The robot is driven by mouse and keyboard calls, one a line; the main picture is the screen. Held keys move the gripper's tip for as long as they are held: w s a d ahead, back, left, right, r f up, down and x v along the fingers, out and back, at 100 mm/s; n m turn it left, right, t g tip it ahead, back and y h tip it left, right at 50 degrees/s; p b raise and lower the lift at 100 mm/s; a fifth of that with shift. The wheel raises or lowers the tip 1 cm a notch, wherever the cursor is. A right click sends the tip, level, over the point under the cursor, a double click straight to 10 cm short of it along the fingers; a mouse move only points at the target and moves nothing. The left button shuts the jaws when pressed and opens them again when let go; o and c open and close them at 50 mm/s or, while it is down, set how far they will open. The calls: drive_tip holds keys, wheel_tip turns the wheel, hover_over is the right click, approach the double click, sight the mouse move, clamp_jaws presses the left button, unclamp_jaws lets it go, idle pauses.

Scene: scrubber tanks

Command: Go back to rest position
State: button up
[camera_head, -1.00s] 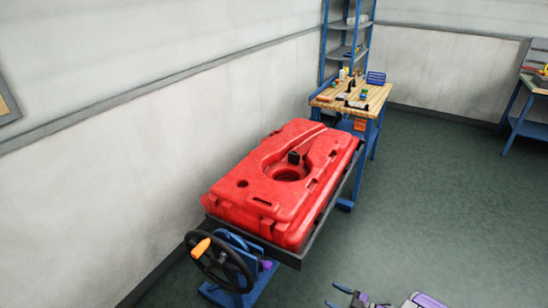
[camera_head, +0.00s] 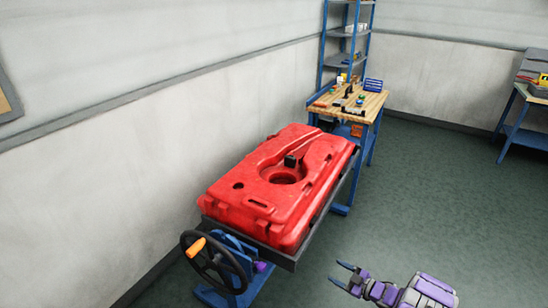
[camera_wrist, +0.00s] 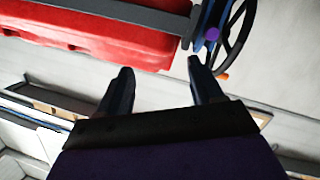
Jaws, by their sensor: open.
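My gripper (camera_head: 341,275) is at the lower right of the head view, its two dark fingers apart and nothing between them. It is over the floor, to the right of and apart from the red tank (camera_head: 238,205). In the wrist view my gripper (camera_wrist: 160,70) points toward the tank's side (camera_wrist: 90,35), with open fingers and a clear gap. The tank lies on a dark-framed blue stand (camera_head: 275,258). A black fitting (camera_head: 290,161) stands at the tank's round recess.
A black handwheel (camera_head: 213,262) with an orange knob is at the stand's near end. A wooden workbench (camera_head: 350,104) and blue shelf stand behind the tank. Another bench (camera_head: 525,130) is at far right. The green floor (camera_head: 440,200) on the right is clear.

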drive_tip(key=w+d+r+m+t+h, duration=0.1)
drive_tip(key=w+d+r+m+h, duration=0.2)
drive_tip(key=w+r, duration=0.4)
drive_tip(key=w+d+r+m+t+h, duration=0.1)
drive_tip(key=w+d+r+h, duration=0.1)
drive_tip(key=w+r+h, duration=0.6)
drive_tip(key=s+r+m+g+h, duration=0.1)
drive_tip(key=s+r+m, duration=0.1)
drive_tip(key=s+r, duration=0.45)
drive_tip(key=s+r+m+g+h, duration=0.1)
drive_tip(key=s+r+m+g, duration=0.15)
drive_tip(key=r, duration=0.65)
drive_tip(key=s+a+r+m+g, duration=0.2)
drive_tip(key=s+a, duration=0.3)
drive_tip(key=s, duration=1.2)
drive_tip(key=s+a+r+m+g, duration=0.2)
drive_tip(key=s+a+r+g, duration=0.2)
drive_tip(key=s, duration=1.4)
drive_tip(key=s+a+r+m+g, duration=0.2)
drive_tip(key=s+a+g, duration=0.3)
drive_tip(key=s, duration=1.3)
drive_tip(key=shift+a+r+y, duration=0.4)
drive_tip(key=shift+a+r, duration=0.2)
drive_tip(key=shift+a, duration=0.4)
drive_tip(key=shift+c, duration=0.5)
